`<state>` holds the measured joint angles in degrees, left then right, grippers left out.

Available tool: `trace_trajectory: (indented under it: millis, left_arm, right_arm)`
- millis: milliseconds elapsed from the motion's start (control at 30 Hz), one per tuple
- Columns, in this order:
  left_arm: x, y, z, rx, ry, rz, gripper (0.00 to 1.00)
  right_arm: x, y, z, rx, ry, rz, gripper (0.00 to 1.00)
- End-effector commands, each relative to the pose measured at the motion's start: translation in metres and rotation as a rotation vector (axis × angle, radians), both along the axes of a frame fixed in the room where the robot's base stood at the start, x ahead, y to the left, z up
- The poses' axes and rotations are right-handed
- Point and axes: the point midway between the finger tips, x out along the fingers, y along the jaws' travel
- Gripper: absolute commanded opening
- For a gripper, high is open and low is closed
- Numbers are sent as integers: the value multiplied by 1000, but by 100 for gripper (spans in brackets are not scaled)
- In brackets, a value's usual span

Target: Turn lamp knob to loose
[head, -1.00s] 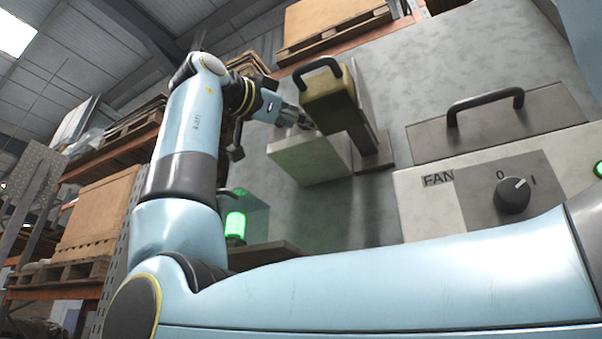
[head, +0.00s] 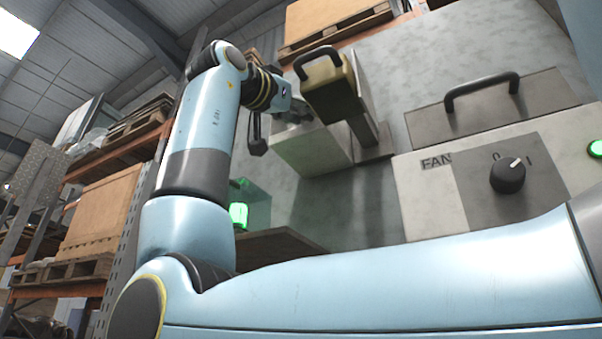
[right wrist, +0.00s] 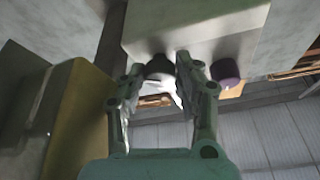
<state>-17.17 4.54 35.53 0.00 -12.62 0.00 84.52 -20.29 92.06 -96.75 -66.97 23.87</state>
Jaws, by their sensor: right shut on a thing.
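A pale box (head: 312,150) is mounted on the grey wall panel. In the right wrist view, this box (right wrist: 200,25) carries a dark round knob (right wrist: 159,67) and a second, purplish knob (right wrist: 226,73) to its right. My right gripper (right wrist: 161,66) has its fingers on both sides of the dark knob and is shut on it. No label shows, so I cannot tell whether this is the lamp knob, nor its setting. My left gripper is not in view.
A yellowish block with a black handle (head: 325,85) juts out close to my right gripper. A FAN panel with a black knob (head: 508,176) is at the right.

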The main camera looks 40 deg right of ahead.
Motion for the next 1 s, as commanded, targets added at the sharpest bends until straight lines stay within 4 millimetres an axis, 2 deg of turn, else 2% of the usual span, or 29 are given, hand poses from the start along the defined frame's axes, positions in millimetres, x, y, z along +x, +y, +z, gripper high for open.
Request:
trace_trajectory:
  millis: [300, 333, 500, 1000]
  left_arm:
    - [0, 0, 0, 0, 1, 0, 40]
    - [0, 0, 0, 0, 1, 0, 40]
    - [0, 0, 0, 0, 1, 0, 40]
    - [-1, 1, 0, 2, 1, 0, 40]
  right_arm:
    - [0, 0, -1, -2, 13, -1, 0]
    - [0, 0, -1, -1, 12, 0, 36]
    - [0, 0, -1, -2, 11, 1, 55]
    - [0, 0, 0, 0, 2, 0, 55]
